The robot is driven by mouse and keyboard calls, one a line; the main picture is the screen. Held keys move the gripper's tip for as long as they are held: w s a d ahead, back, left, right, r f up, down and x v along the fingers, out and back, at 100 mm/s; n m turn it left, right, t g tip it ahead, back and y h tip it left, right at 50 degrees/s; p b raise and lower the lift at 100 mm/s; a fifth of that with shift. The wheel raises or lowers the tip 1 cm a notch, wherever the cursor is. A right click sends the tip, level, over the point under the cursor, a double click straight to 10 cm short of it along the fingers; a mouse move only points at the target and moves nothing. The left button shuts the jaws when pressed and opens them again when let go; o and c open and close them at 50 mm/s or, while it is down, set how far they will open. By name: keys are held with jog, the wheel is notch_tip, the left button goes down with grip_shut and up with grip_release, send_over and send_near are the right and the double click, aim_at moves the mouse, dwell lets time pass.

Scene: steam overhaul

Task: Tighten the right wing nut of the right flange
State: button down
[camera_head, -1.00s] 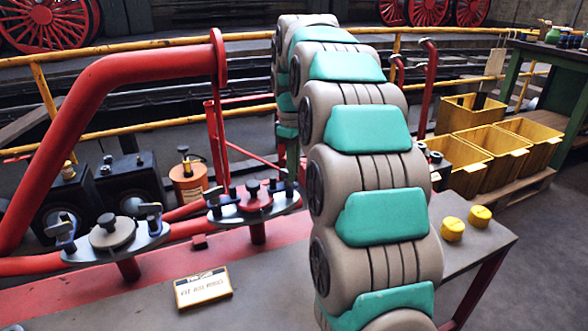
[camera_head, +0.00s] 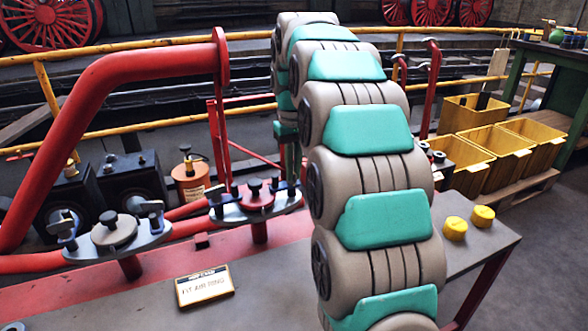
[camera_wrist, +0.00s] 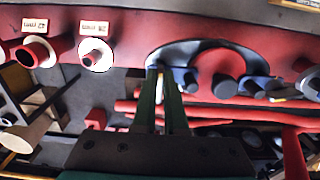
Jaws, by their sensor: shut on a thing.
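The right flange (camera_head: 255,205) is a dark oval plate with a red centre and black bolts, on a red pipe above the bench. Its right wing nut is mostly hidden by my arm and fingers in the head view. In the wrist view the flange (camera_wrist: 180,52) appears turned around, and my gripper (camera_wrist: 161,72) reaches its left end there. The two green fingers are shut on the right wing nut, which is almost wholly covered by the tips. The flange's left wing nut (camera_head: 216,195) stands free.
The left flange (camera_head: 115,236), with blue-grey wing nuts, stands nearby. A sign plate (camera_head: 204,286) lies in front. Two yellow caps (camera_head: 455,228) sit at the bench's right end. Yellow crates (camera_head: 492,152) stand beyond. A red pipe (camera_head: 85,115) rises at the left.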

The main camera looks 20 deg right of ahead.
dwell(0.4)
jog(key=c, duration=1)
grip_release()
jog(key=shift+o, duration=0.2)
jog(key=shift+r, duration=0.1)
jog(key=shift+r+p, duration=0.65)
jog(key=shift+r, duration=3.2)
jog(key=s+a+f, duration=0.3)
jog(key=s+f, duration=0.3)
jog(key=s, duration=0.6)
jog(key=s+a+f+g, duration=0.1)
jog(key=s+a+f, duration=0.3)
jog(key=s, duration=0.8)
jog(key=s+a+f, duration=0.4)
jog(key=s+f, duration=0.4)
jog(key=s, duration=0.5)
jog(key=shift+a+f+g, duration=0.15)
jog(key=shift+f+g, duration=0.05)
jog(key=shift+g, duration=0.2)
